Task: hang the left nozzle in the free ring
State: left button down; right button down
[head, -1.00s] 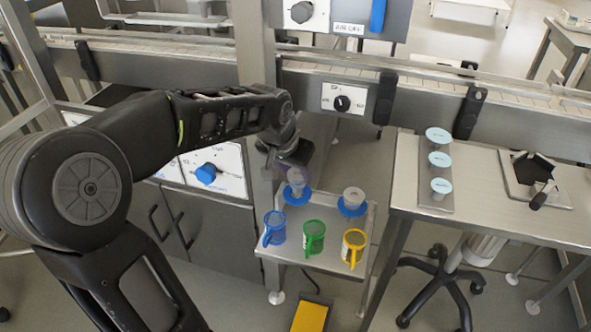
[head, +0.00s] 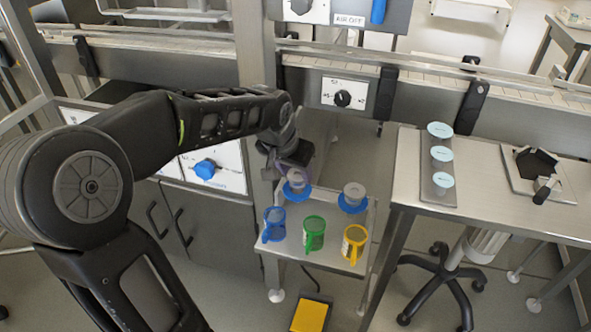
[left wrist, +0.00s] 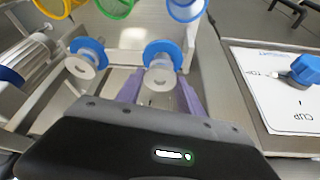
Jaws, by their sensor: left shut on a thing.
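The left nozzle (head: 297,188) is a pale grey piece with a wide blue flange. It shows in the left wrist view (left wrist: 161,57) between my two purple fingers. My left gripper (head: 293,176) is shut on it above the back left of the small steel shelf; its fingers also show in the left wrist view (left wrist: 160,92). I cannot tell how far the nozzle is above the shelf. A second, similar nozzle (head: 353,197) stands to the right, apart from the gripper. I cannot clearly make out a free ring. My right gripper is not in view.
Blue (head: 274,225), green (head: 313,235) and yellow (head: 354,243) handled cups stand along the shelf's front. A steel post (head: 256,100) rises close by my left arm. A table (head: 412,185) at the right bears several pale blue discs.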

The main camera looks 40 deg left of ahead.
pick_arm(q)
jog(key=shift+f+b, duration=0.35)
jog(key=shift+f, duration=0.15)
jog(key=shift+c, duration=1)
grip_release()
jog(key=shift+r, duration=0.1)
jog(key=shift+r+p, duration=2.75)
jog(key=shift+r, duration=0.7)
